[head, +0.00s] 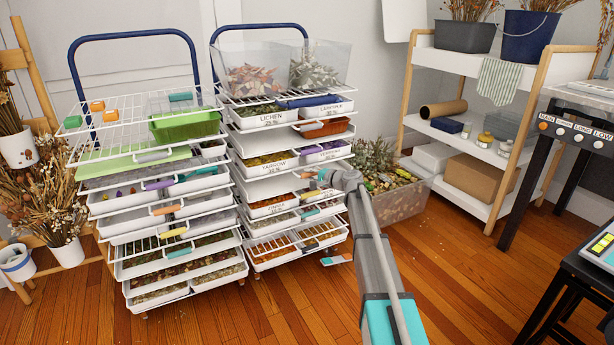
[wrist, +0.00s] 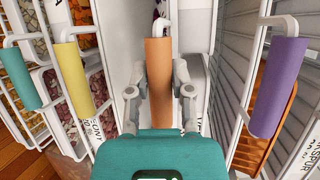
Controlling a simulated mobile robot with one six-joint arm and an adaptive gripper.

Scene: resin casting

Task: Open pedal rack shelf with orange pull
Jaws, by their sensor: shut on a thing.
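The orange pull (wrist: 158,65) is an upright cylinder in the middle of the wrist view, on a white wire shelf front. My gripper (wrist: 158,92) is shut on it, with one finger on each side. In the head view my gripper (head: 322,175) is at the front of the right-hand rack (head: 265,185), at about mid height. The orange pull there (head: 308,174) shows only as a small patch beside my gripper. How far its shelf stands out is hard to tell, as my gripper and arm cover part of the front.
In the wrist view a purple pull (wrist: 278,88) is to the right; yellow (wrist: 74,78) and teal (wrist: 19,78) pulls are to the left. The left-hand rack (head: 120,160) stands beside this one. A clear bin of plants (head: 400,195) is close on the right. Floor in front is mostly clear.

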